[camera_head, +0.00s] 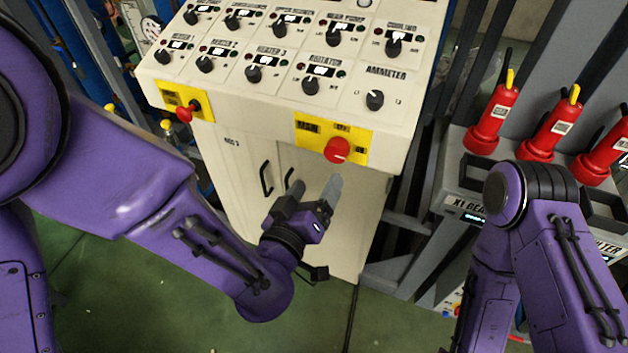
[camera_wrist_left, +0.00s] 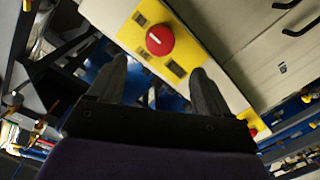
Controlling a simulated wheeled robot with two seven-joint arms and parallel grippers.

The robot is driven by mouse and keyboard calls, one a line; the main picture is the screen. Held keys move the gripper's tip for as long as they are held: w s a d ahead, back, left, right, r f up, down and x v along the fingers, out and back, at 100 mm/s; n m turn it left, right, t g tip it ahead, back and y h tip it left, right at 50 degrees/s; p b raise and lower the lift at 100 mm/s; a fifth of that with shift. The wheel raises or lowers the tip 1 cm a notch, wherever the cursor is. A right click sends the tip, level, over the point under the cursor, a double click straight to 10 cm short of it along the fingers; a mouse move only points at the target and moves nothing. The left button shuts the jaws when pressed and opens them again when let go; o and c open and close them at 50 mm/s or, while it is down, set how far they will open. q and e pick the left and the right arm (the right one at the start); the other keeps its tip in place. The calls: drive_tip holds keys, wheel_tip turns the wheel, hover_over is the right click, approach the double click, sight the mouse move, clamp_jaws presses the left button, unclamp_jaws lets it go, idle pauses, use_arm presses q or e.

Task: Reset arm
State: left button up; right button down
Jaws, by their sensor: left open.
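My left gripper (camera_head: 315,192) is in front of the cabinet, below the red emergency button (camera_head: 337,150) on its yellow plate. Its fingers are apart with nothing between them. In the left wrist view the open fingers of the left gripper (camera_wrist_left: 160,85) point toward the red button (camera_wrist_left: 159,40), which lies beyond the fingertips with its yellow plate. I cannot tell the exact gap between them. My right arm (camera_head: 545,240) shows at the lower right; its gripper is out of view.
The white control cabinet (camera_head: 235,175) has several black knobs on top and a red switch (camera_head: 185,112) at the left. Green floor (camera_head: 120,300) is clear at the lower left.

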use_arm(q)
drive_tip(key=shift+w+f, duration=0.1)
drive_tip(key=s+a+f+n+g+y+b, duration=0.1)
drive_tip(key=a+f+g+y, duration=0.1)
drive_tip(key=a+f, duration=0.55)
drive_tip(key=s+a+f+n+g+y+b, duration=0.1)
drive_tip(key=s+a+f+g+y+b, duration=0.2)
drive_tip(key=f, duration=0.7)
drive_tip(key=a+f+n+g+y, duration=0.1)
drive_tip(key=a+f+g, duration=0.1)
drive_tip(key=a+f, duration=0.6)
drive_tip(key=s+a+f+g+y+b, duration=0.1)
drive_tip(key=s+a+f+g, duration=0.2)
drive_tip(key=s+f, duration=0.4)
drive_tip(key=s+a+f+g+y+b, duration=0.1)
drive_tip(key=s+a+f+g+b, duration=0.1)
drive_tip(key=s+a+f, duration=0.3)
drive_tip(key=s+f+g, duration=0.1)
drive_tip(key=s+f, duration=0.2)
drive_tip(key=s, duration=0.3)
drive_tip(key=shift+a+f+n+y, duration=0.25)
drive_tip(key=shift+a+n+y, duration=0.05)
drive_tip(key=shift+n+y, duration=0.1)
